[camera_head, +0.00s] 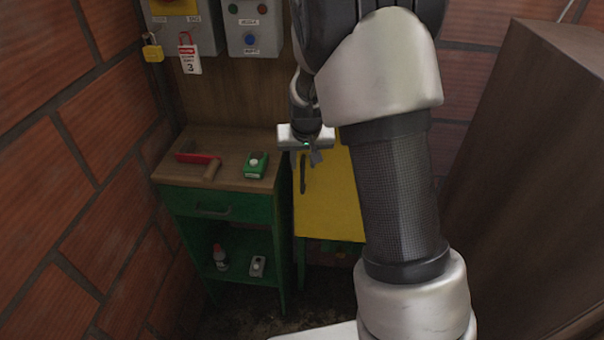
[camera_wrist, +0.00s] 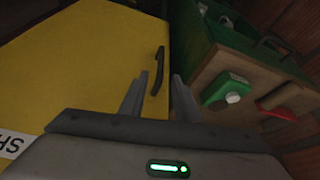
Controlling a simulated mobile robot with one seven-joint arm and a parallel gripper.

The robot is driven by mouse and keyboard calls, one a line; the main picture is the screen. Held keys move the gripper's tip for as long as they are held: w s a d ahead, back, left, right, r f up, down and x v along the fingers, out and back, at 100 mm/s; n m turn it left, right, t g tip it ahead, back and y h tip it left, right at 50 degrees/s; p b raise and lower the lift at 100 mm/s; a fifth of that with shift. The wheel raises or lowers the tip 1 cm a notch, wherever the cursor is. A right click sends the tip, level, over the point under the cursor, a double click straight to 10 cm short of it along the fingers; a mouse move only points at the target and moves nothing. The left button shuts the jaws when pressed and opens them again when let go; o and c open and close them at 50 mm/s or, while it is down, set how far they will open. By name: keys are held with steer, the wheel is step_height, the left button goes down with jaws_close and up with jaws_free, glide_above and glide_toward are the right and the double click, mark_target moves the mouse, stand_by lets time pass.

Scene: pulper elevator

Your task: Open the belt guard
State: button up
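The belt guard is a yellow panel (camera_head: 328,205) to the right of the green workbench, partly hidden behind my arm in the head view. Its black handle (camera_head: 303,174) is upright near the panel's left edge. In the wrist view the yellow panel (camera_wrist: 90,60) fills the left side, and the handle (camera_wrist: 158,70) lies just beyond my fingertips. My gripper (camera_head: 312,158) is in front of the upper part of the panel.
A green workbench (camera_head: 190,204) stands left of the panel, with a green device (camera_head: 256,164) and a red-bladed tool (camera_head: 198,159) on top. Control boxes (camera_head: 252,28), a yellow padlock (camera_head: 152,48) and a tag (camera_head: 189,60) hang above. A brown block (camera_head: 530,180) bounds the right.

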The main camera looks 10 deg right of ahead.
mark_target(303, 171)
steer(key=x, duration=0.8)
steer(key=shift+c, duration=0.4)
jaws_close()
steer(key=shift+b, duration=0.3)
